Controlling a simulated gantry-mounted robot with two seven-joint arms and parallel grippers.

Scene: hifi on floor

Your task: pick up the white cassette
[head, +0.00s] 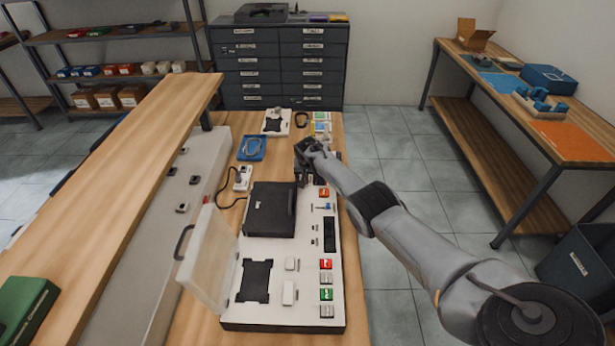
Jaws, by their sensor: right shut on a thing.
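My right gripper (303,160) is above the far end of the white device panel, its arm reaching in from the lower right. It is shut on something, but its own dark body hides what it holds. A white, flat piece with a dark centre (276,122) lies at the far end of the wooden bench, beyond and left of the gripper and apart from it. I cannot tell whether it is the white cassette. My left gripper is not in view.
The white device (285,312) has a black box (270,210), coloured buttons and a raised clear lid (209,258). A blue tray (252,147), a white corded piece (242,178) and coloured cards (321,125) lie nearby. A raised wooden shelf (110,190) runs along the left.

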